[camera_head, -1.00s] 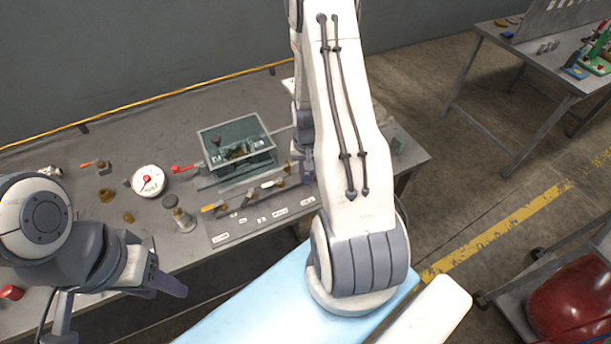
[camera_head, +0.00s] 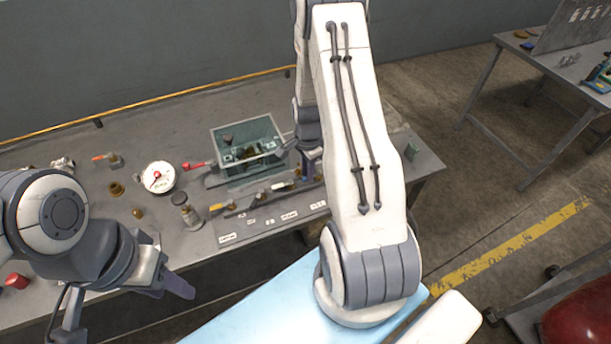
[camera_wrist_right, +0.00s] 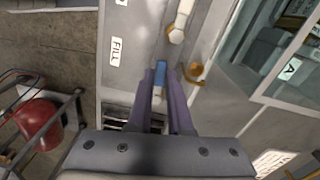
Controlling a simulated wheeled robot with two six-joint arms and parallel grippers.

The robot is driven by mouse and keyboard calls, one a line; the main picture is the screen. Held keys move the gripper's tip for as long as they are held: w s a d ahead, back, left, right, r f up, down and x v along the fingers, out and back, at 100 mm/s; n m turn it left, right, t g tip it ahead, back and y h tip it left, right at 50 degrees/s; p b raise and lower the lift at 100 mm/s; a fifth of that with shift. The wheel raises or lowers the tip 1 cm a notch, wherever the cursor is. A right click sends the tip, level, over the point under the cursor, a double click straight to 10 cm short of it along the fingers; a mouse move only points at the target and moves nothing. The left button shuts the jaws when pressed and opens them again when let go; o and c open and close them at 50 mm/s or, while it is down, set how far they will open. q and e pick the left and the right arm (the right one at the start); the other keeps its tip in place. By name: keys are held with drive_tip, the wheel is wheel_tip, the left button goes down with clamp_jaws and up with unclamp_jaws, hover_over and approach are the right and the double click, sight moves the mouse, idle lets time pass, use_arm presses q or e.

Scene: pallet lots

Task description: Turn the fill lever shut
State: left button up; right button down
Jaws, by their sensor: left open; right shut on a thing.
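In the right wrist view, the fill lever's blue handle (camera_wrist_right: 160,73) lies between the two purple fingers of my right gripper (camera_wrist_right: 164,75), which is shut on it. A white "FILL" label (camera_wrist_right: 116,52) is on the grey panel beside it. The lever's pivot is hard to make out. In the head view my right arm hides this lever and most of the right gripper. My left gripper (camera_head: 178,284) is open and empty, low at the left, in front of the bench edge.
A green-grey tank (camera_head: 232,174), a dial gauge (camera_head: 158,176) and a red-handled valve (camera_head: 197,165) stand on the bench. A red rounded object (camera_wrist_right: 38,122) lies left.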

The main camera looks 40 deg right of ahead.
drive_tip(key=shift+w+m, duration=0.5)
drive_tip(key=shift+m, duration=0.5)
drive_tip(key=shift+w+r, duration=0.1)
drive_tip(key=c, duration=0.8)
unclamp_jaws()
drive_tip(key=shift+c, duration=0.2)
wheel_tip(320, 180, up, 10)
drive_tip(key=b, duration=0.2)
drive_tip(key=shift+s+r, duration=0.2)
